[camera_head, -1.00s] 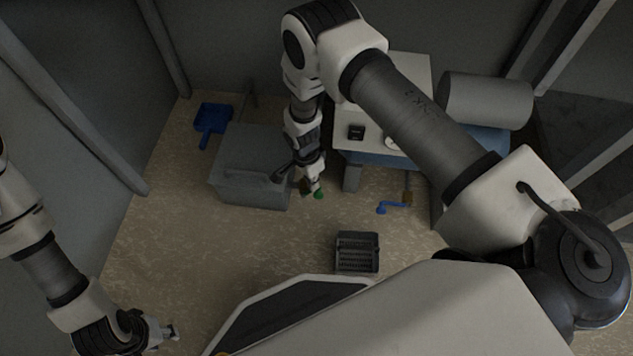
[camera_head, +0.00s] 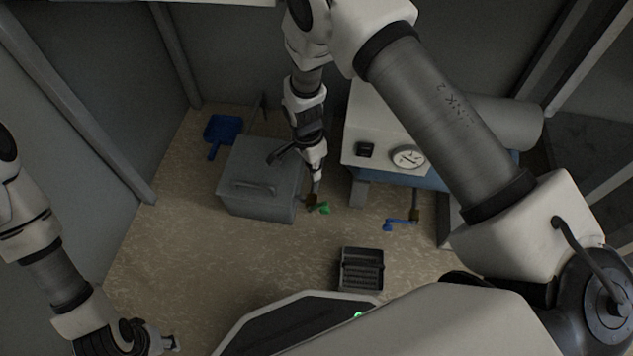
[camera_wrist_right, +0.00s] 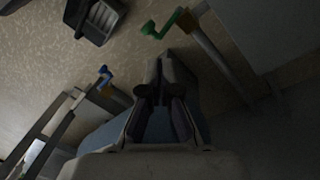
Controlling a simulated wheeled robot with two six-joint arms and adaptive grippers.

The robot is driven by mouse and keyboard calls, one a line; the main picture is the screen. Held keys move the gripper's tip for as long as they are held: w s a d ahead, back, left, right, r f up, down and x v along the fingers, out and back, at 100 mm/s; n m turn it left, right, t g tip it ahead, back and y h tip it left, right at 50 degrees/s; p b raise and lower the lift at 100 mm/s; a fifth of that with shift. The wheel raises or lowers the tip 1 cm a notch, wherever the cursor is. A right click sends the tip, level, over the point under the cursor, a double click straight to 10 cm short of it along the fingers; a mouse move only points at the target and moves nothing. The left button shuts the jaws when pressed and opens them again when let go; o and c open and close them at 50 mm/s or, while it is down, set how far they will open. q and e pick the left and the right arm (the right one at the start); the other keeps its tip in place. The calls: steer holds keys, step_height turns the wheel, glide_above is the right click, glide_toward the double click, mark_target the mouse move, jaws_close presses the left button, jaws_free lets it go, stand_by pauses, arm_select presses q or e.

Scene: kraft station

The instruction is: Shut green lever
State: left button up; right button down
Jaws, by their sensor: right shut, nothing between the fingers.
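The green lever (camera_head: 322,208) sticks out to the right of a brass valve (camera_head: 311,200) low beside the grey box. In the right wrist view the green lever (camera_wrist_right: 163,24) stands out sideways from the end of its pipe (camera_wrist_right: 212,55), at a wide angle to it. My right gripper (camera_head: 316,173) is just above the valve in the head view, apart from the lever. Its fingers (camera_wrist_right: 168,65) are shut and empty in the wrist view, beside the pipe. My left gripper (camera_head: 172,342) is at the lower left, far from the lever; its jaw opening is unclear.
A grey lidded box (camera_head: 258,205) stands left of the valve. A white cabinet with a gauge (camera_head: 408,157) stands to the right. A blue lever (camera_head: 400,222) sits below it. A dark bin (camera_head: 361,268) and a blue dustpan (camera_head: 221,131) lie on the floor.

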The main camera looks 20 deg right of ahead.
steer(key=shift+r, duration=0.3)
steer(key=w+n+h, duration=0.1)
steer(key=n, duration=0.2)
steer(key=w+n+g+h, duration=0.1)
steer(key=n, duration=0.1)
steer(key=w+a+n, duration=0.1)
steer(key=w+n, duration=0.1)
steer(key=n, duration=0.1)
steer(key=shift+f+n+g+h, duration=0.25)
steer(key=shift+n+g+h, duration=0.05)
steer(key=shift+h, duration=0.1)
